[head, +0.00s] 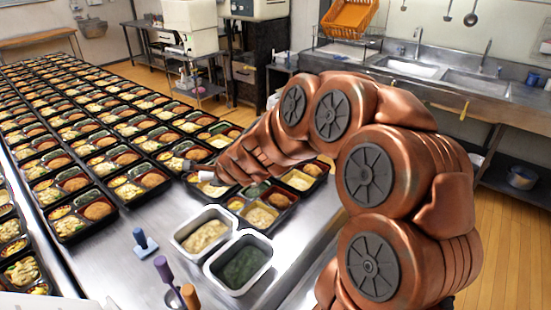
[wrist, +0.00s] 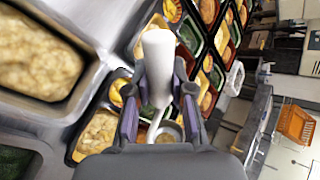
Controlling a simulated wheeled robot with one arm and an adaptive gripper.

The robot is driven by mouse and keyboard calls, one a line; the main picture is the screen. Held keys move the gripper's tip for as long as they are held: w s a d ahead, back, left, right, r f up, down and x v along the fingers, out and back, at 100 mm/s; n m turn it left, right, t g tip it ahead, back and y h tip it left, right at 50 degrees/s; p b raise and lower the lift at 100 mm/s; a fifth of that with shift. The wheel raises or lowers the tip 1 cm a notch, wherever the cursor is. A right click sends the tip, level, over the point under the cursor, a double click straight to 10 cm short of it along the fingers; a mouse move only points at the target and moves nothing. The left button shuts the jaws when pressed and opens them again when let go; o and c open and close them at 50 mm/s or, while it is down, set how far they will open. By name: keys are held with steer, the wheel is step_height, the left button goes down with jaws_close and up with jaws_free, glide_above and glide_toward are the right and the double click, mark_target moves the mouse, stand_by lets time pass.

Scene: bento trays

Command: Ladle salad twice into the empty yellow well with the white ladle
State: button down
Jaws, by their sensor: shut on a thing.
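My gripper (wrist: 158,100) is shut on the white handle of the ladle (wrist: 157,58), between its two dark fingers. I cannot make out which yellow well is empty.
A second pan with dark green food (head: 243,267) stands beside the pale one. Upright blue (head: 140,238), purple (head: 162,268) and brown (head: 190,295) handles stand at the front. Rows of filled bento trays cover the table's left. Bare metal lies between the trays and the pans.

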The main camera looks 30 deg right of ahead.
steer(key=d+f+y+p, duration=0.1)
steer(key=d+y, duration=0.1)
steer(key=d, duration=1.8)
steer(key=s+d+r+m+t+y+p, duration=0.2)
steer(key=d+r+m+t+y+p, duration=0.3)
steer(key=d+r+m+y+p, duration=0.2)
steer(key=shift+s+d+r+p, duration=0.4)
steer(key=shift+d+r+p, duration=1.1)
steer(key=shift+p, duration=0.35)
steer(key=shift+f, duration=0.15)
